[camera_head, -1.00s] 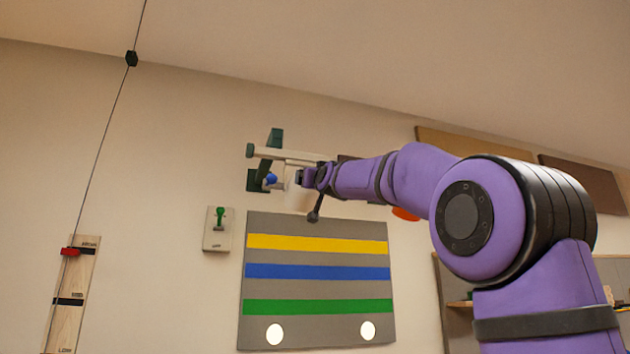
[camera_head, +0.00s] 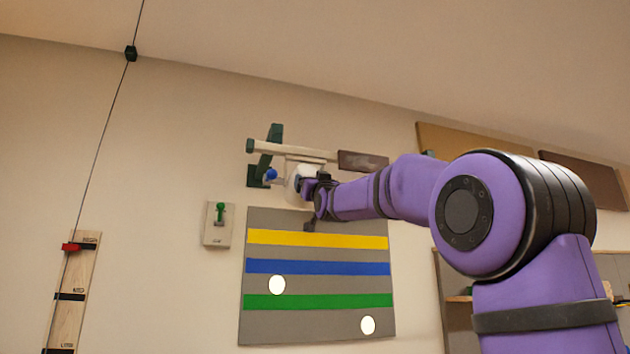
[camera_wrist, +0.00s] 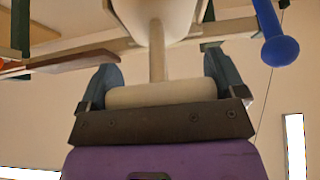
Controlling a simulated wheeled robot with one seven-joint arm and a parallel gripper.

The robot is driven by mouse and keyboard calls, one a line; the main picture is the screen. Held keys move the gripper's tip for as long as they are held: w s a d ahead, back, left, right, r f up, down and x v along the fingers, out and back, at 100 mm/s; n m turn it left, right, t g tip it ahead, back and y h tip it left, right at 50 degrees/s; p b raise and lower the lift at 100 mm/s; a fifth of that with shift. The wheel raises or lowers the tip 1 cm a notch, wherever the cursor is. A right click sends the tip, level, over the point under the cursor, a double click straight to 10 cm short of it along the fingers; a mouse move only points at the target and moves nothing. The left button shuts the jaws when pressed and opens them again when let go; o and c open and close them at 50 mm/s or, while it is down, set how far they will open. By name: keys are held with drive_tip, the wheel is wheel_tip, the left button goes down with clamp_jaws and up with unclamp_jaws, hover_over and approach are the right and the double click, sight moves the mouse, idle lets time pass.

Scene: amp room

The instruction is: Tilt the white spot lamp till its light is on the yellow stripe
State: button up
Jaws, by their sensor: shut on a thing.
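The white spot lamp (camera_head: 296,178) hangs from a pale rail high on the wall, partly behind my gripper (camera_head: 312,186). In the wrist view my gripper (camera_wrist: 160,80) is shut on the lamp's pale crossbar handle (camera_wrist: 155,95), with the white lamp body (camera_wrist: 158,15) above it. A blue knob (camera_head: 271,174) sits beside the lamp. The yellow stripe (camera_head: 320,239) is the top one on the grey striped board (camera_head: 350,213). The left light spot (camera_head: 277,285) lies on the grey band between the blue stripe (camera_head: 320,268) and green stripe (camera_head: 330,301).
A second light spot (camera_head: 368,325) lies below the green stripe at right. A switch plate (camera_head: 217,235) with a green lever is left of the board. A cord passes a scale board (camera_head: 72,290) at far left. Shelving (camera_head: 455,300) stands at right.

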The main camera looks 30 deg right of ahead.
drive_tip(key=shift+w+d+f+t+h, duration=0.15)
drive_tip(key=shift+w+f+t, duration=0.1)
drive_tip(key=shift+f+t, duration=0.25)
drive_tip(key=shift+w+f+t+h, duration=0.2)
drive_tip(key=shift+f+t, duration=0.2)
drive_tip(key=shift+f, duration=0.15)
drive_tip(key=shift+w+d+f, duration=0.15)
drive_tip(key=shift+w+f, duration=0.5)
drive_tip(key=shift+f, duration=0.45)
drive_tip(key=o, duration=1)
drive_tip(key=shift+w, duration=0.1)
drive_tip(key=v, duration=1)
drive_tip(key=shift+s+f, duration=0.15)
drive_tip(key=shift+s, duration=0.25)
